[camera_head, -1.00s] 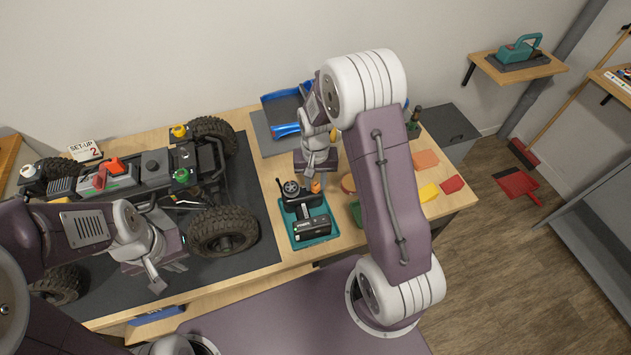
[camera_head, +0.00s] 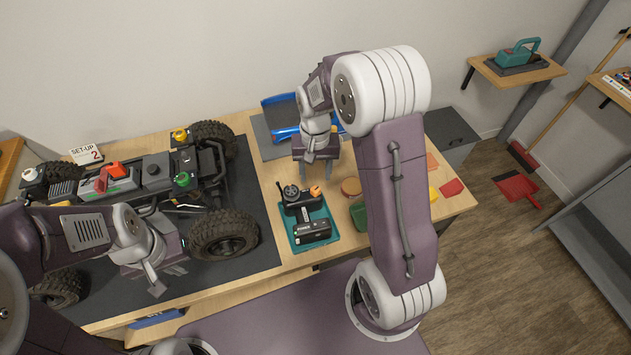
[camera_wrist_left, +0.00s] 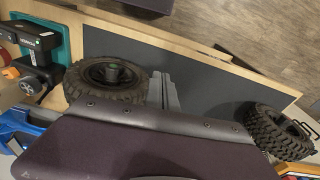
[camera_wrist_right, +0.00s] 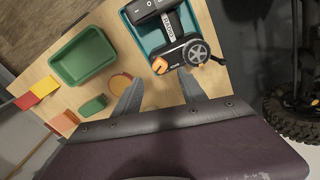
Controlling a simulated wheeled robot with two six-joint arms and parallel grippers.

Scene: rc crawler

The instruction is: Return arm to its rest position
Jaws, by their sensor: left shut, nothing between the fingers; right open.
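My right gripper (camera_head: 318,177) is open and empty. It hangs above the bench, just behind the transmitter, and its two spread fingers also show in the right wrist view (camera_wrist_right: 160,88). My left gripper (camera_head: 155,284) is shut and empty over the dark mat, left of the crawler's near wheel (camera_head: 224,234). Its closed fingers show in the left wrist view (camera_wrist_left: 163,90). The RC crawler (camera_head: 150,175) stands on the mat, its body uncovered.
A green bin (camera_head: 344,223) and a red-orange round piece (camera_head: 351,187) sit right of the transmitter, partly behind my right arm. A set-up card (camera_head: 86,154) stands at the back left.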

